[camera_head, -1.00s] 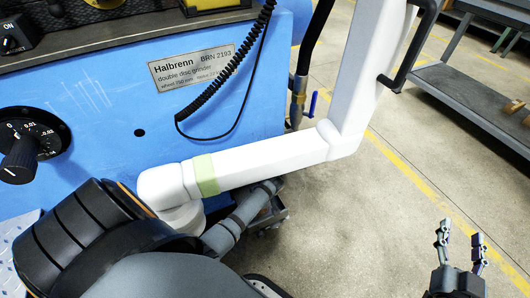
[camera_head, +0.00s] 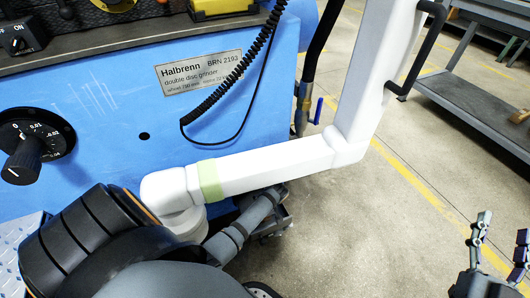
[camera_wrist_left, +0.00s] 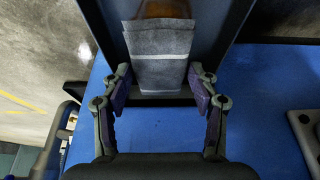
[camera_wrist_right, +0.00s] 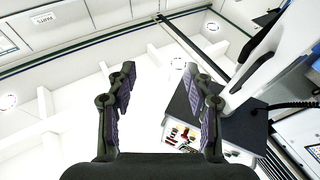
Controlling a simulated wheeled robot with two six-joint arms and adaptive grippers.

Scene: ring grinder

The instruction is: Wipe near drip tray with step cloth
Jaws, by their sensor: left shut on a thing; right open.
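In the left wrist view, a folded grey cloth (camera_wrist_left: 158,68) lies between the fingers of my left gripper (camera_wrist_left: 160,82), which is shut on it. Just beyond and around the cloth is a dark tray-like channel (camera_wrist_left: 232,22) with raised sides and a front rim; it looks like the drip tray. A brown-orange patch (camera_wrist_left: 163,8) shows past the cloth's far edge; I cannot tell whether it is liquid. The left gripper and the tray are not visible in the head view. My right gripper (camera_head: 502,232) is open and empty at the lower right, also seen in its wrist view (camera_wrist_right: 161,84).
The blue grinder body (camera_head: 110,120) with its nameplate (camera_head: 199,72) and dial (camera_head: 28,145) fills the left. A coiled black cable (camera_head: 232,80) hangs in front of it. A grey bench (camera_head: 480,90) stands at the right, with open concrete floor between.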

